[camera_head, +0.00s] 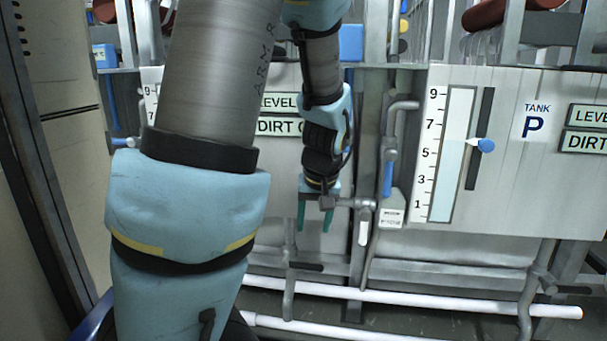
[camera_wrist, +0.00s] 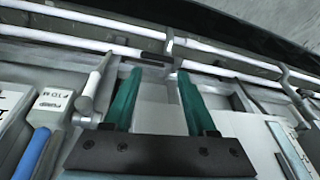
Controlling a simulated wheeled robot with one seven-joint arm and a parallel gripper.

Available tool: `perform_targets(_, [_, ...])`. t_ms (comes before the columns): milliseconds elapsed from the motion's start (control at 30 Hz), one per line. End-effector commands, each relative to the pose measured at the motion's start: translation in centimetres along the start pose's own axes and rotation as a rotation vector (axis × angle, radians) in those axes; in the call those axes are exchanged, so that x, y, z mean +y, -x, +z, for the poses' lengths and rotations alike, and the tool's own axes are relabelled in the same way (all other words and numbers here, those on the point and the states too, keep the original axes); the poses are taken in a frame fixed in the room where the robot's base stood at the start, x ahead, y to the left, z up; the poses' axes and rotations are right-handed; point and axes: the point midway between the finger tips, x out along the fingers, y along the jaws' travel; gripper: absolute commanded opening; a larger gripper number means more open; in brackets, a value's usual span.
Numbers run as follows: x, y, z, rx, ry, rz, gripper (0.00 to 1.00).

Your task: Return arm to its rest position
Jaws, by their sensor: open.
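My gripper (camera_head: 314,212) hangs fingers down in front of the tank panels, left of the grey pipe and valve between the two tanks. In the wrist view its two green fingers (camera_wrist: 157,98) are spread apart with nothing between them. My arm covers much of the left tank panel and part of its labels.
The tank P panel (camera_head: 540,190) has a level gauge (camera_head: 449,155) with a blue pointer (camera_head: 486,146). A blue-handled valve (camera_head: 388,178) and a grey tagged box (camera_head: 391,208) are right of my gripper. White pipes (camera_head: 430,298) run low across the front. A tall beige panel (camera_head: 60,60) stands at left.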

Motion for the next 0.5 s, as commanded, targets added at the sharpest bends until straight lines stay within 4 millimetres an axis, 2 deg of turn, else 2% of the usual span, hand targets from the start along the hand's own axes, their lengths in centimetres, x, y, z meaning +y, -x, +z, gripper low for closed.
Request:
perform_targets(33, [-1.4, -0.1, 0.7, -0.024, 0.008, 0.007, 0.57])
perform_targets(200, [-4.3, -0.1, 3.3, -0.085, -0.014, 0.040, 0.57])
perform_targets(500, [-7.5, 0.5, 6.8, -0.136, -0.057, 0.081, 0.57])
